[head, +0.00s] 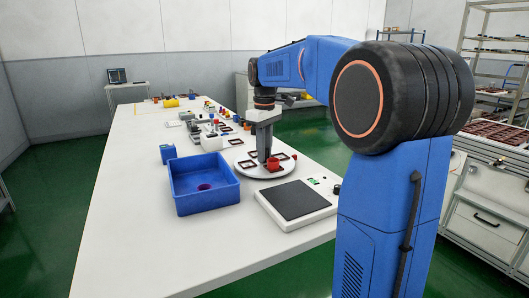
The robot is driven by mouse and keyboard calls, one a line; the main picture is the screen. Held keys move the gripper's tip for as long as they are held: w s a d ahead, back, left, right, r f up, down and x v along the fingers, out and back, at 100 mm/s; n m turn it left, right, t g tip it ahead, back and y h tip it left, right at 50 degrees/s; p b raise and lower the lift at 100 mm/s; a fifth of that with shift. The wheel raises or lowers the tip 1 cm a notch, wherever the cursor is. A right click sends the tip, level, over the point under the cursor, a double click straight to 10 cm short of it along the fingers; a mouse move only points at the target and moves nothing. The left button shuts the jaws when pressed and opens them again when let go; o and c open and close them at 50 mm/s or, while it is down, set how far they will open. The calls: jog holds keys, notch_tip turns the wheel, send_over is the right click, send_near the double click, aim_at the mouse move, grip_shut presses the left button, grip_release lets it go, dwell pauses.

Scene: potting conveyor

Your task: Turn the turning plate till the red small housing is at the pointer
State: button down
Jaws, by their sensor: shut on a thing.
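The turning plate (285,171) is a pale round disc on the white table, in the middle of the head view. Dark red square frames lie on it, one at its left side (246,164) and one towards its front (268,171). A small bright red housing (273,163) stands on the plate, just right of my fingertips. My gripper (263,158) points down over the plate's middle and is shut on a part there. The fingers hide that part, so I cannot tell which one it is. I cannot make out the pointer.
A blue open bin (205,170) stands left of the plate. Small parts and fixtures crowd the table behind. The table's front left is clear.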

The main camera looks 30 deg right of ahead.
jog(key=shift+n, duration=5.5)
jog(key=shift+w+n, duration=0.1)
jog(key=shift+n, duration=2.7)
jog(key=shift+r+n, duration=0.1)
jog(key=shift+n, duration=0.6)
jog(key=c, duration=1.8)
grip_release()
jog(key=shift+c, duration=0.2)
notch_tip(320, 180, up, 17)
jog(key=shift+r, duration=0.15)
